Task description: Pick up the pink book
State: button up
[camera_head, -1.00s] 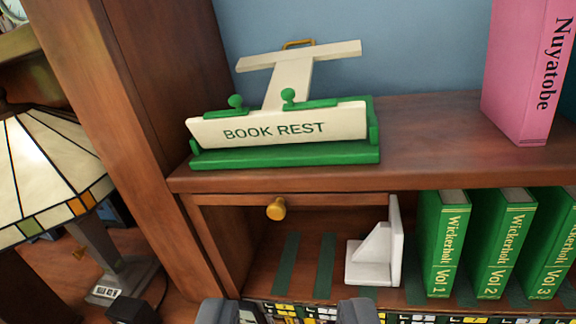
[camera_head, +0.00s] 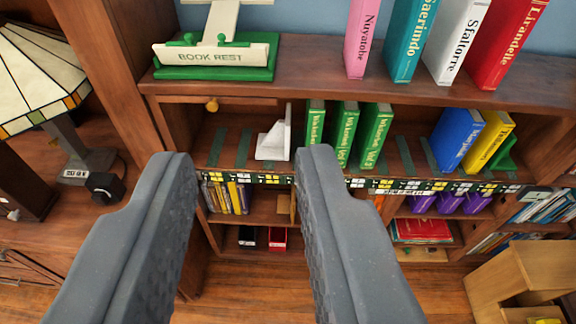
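The pink book (camera_head: 361,38), with "Nuyatobe" on its spine, stands upright on the top shelf, right of the green and white book rest (camera_head: 215,60). A teal book (camera_head: 408,40) stands just to its right with a gap between. The top of the pink book is cut off by the frame edge. My gripper (camera_head: 245,165) is open and empty, its two grey fingers wide apart in the foreground. It is below and left of the pink book and well short of the bookcase.
White (camera_head: 455,42) and red (camera_head: 505,45) books lean farther right on the top shelf. Below stand green books (camera_head: 344,133), a white bookend (camera_head: 274,138), and blue (camera_head: 457,138) and yellow (camera_head: 489,140) books. A lamp (camera_head: 45,80) stands left; a wooden box (camera_head: 525,285) is at lower right.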

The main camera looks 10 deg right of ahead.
aim_at(362, 16)
jog(key=z, duration=1)
jog(key=k, duration=1.15)
jog(key=z, duration=1)
jog(key=i, duration=1.55)
jog(key=u, duration=0.95)
jog(key=i, duration=1.05)
jog(key=u, duration=1.1)
jog(key=i, duration=0.4)
jog(key=u, duration=0.3)
